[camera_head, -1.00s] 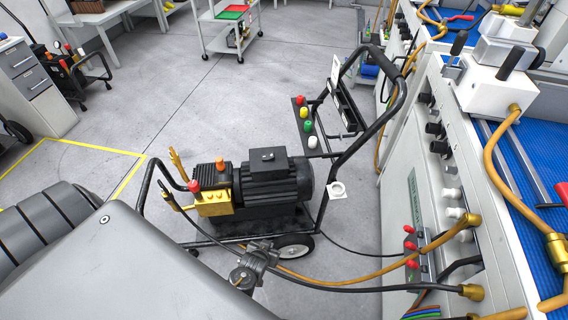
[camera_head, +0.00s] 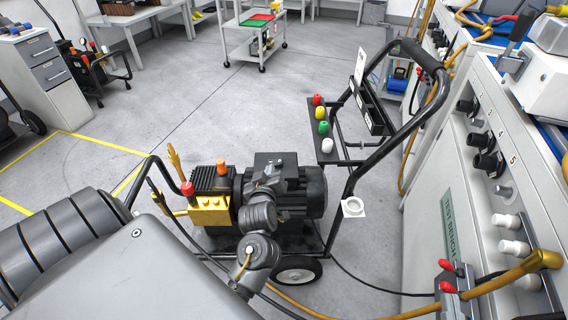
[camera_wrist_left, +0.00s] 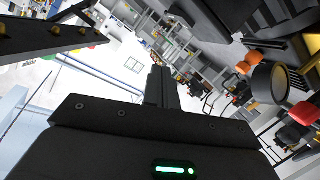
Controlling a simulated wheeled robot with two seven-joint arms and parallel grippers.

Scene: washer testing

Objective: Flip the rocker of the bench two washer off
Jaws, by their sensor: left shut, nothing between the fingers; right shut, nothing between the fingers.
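A pressure washer with a black motor (camera_head: 314,190) and yellow pump block (camera_head: 209,214) stands on a black wheeled cart in the middle of the head view. Red and orange knobs top its pump end. A black box sits on the motor; I cannot make out a rocker on it. My left arm's grey wrist links rise in front of the motor and partly hide it. In the left wrist view my left gripper (camera_wrist_left: 160,86) is shut and empty, with orange and red knobs and black parts at the right. My right gripper is not in view.
A test bench (camera_head: 448,190) with knobs, brass fittings and hoses stands close on the right. The cart's handle (camera_head: 428,62) curves up beside it. Another washer (camera_head: 82,62) stands far left. Open floor (camera_head: 210,100) lies behind the cart.

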